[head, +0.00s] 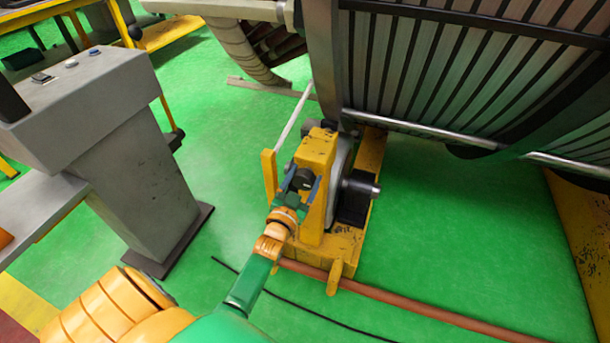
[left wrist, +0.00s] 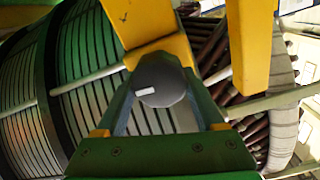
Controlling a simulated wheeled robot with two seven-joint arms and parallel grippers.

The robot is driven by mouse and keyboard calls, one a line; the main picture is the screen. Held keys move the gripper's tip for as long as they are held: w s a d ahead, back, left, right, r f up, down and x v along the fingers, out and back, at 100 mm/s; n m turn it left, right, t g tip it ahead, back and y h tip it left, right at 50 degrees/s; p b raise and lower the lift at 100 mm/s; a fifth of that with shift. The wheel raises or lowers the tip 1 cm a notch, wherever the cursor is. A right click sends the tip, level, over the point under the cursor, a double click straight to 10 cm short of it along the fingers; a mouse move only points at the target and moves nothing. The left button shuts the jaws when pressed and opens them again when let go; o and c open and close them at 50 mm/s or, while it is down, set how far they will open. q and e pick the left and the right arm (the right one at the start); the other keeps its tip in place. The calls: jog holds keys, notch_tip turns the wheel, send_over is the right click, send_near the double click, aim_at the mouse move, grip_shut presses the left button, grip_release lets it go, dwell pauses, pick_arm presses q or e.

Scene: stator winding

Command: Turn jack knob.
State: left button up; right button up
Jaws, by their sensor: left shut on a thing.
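The jack knob (head: 303,179) is a dark round knob on the yellow jack stand (head: 318,165) in the middle of the head view. In the left wrist view the knob (left wrist: 160,80) is dark grey, with a short white mark on the left of its face. My left gripper (head: 302,184) reaches it from the front. Its two fingers (left wrist: 160,92) stand on either side of the knob and are shut on it. The far side of the knob is hidden. My right gripper is not in view.
A large slotted stator (head: 470,75) rises behind and right of the jack. A grey control pedestal (head: 135,150) stands at the left. A brown pipe (head: 400,301) and a black cable (head: 300,308) lie on the green floor, which is otherwise open at front right.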

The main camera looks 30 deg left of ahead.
aim_at(300, 183)
pick_arm(q)
jog(key=n+p, duration=0.1)
jog(key=n, duration=0.3)
jog(key=shift+a+n, duration=0.1)
jog(key=shift+n, duration=0.2)
jog(key=n, duration=0.4)
jog(key=shift+s+a+n, duration=0.1)
jog(key=shift+n, duration=0.2)
jog(key=n, duration=0.4)
jog(key=shift+a+f, duration=0.1)
jog(key=shift+f, duration=0.1)
jog(key=shift+n+b, duration=0.5)
jog(key=shift+n, duration=2.3)
jog(key=o, duration=1.4)
jog(key=shift+c, duration=0.2)
jog(key=shift+p+v, duration=0.55)
jog(key=shift+v, duration=3)
